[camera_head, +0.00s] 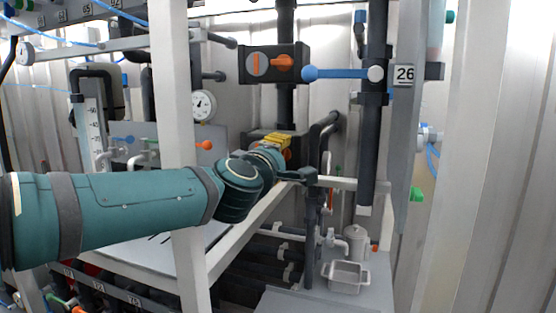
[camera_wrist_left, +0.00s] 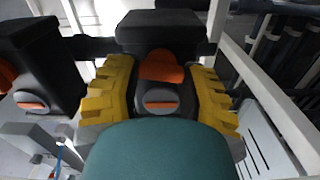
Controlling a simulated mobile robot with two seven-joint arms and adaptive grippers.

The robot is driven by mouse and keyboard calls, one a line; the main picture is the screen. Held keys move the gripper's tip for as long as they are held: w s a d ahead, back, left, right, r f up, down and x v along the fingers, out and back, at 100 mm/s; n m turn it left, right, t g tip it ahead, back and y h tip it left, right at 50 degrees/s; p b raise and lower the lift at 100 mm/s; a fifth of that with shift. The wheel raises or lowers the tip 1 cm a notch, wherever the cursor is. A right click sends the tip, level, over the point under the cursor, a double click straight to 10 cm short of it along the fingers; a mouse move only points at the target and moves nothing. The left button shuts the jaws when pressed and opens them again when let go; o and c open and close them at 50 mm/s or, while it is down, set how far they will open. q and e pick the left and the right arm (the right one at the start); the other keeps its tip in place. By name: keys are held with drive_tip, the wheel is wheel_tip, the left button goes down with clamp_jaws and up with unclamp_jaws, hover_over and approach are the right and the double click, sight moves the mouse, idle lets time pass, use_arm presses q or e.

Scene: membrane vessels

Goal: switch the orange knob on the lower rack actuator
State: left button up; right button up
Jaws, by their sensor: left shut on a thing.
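The lower rack actuator (camera_head: 256,134) is a dark box on the vertical pipe, partly hidden by my left wrist in the head view. In the left wrist view the dark housing (camera_wrist_left: 165,22) shows with its orange knob (camera_wrist_left: 162,68) and a round grey and orange indicator (camera_wrist_left: 160,103). My left gripper (camera_wrist_left: 160,80) has yellow fingers on two opposite sides of this housing, with the knob between them. It is shut on the actuator; exact finger contact is hard to see. The gripper (camera_head: 279,143) also shows in the head view. My right gripper is not in view.
An upper actuator (camera_head: 274,64) with an orange knob sits above, beside a blue lever (camera_head: 340,73). A white post (camera_head: 178,120) stands close by my left arm. A gauge (camera_head: 203,106) is behind. A grey basin (camera_head: 345,277) stands below right.

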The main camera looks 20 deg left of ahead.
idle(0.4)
use_arm(q)
drive_tip(key=o, duration=1.2)
drive_tip(key=s, duration=1.2)
drive_tip(key=shift+a, duration=0.2)
